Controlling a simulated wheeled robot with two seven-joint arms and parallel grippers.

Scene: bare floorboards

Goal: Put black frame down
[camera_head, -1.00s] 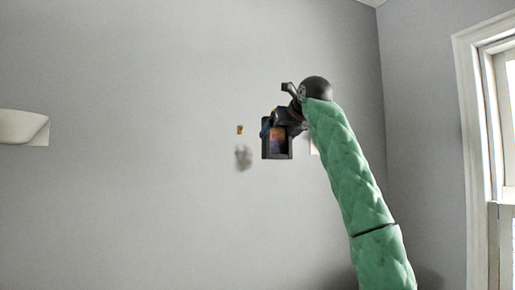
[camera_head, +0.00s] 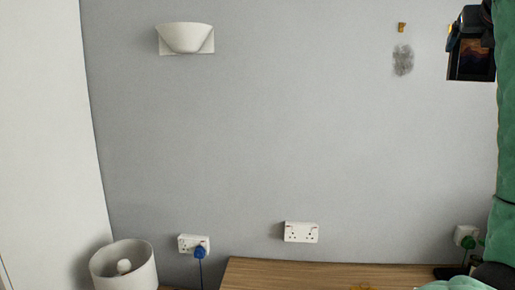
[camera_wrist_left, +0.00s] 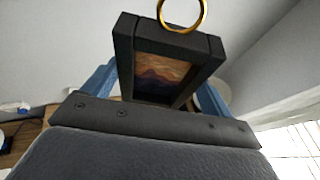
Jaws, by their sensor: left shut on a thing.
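The black frame (camera_head: 470,62) is a small, deep, dark-edged picture with an orange and purple mountain scene. It is at the top right of the head view, in front of the grey wall. In the left wrist view the frame (camera_wrist_left: 124,45) is seen close up, with a gold ring (camera_wrist_left: 204,14) at its top. My left gripper (camera_head: 486,16) is shut on the frame, with blue fingers on both sides of it in the wrist view. The green arm covers part of it at the right edge. My right gripper is not in view.
A wooden surface (camera_head: 300,274) runs along the bottom, below white sockets (camera_head: 301,232). A white lamp (camera_head: 124,268) stands at lower left. A white wall light (camera_head: 186,38), a small brass hook (camera_head: 402,27) and a grey smudge (camera_head: 403,61) are on the wall.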

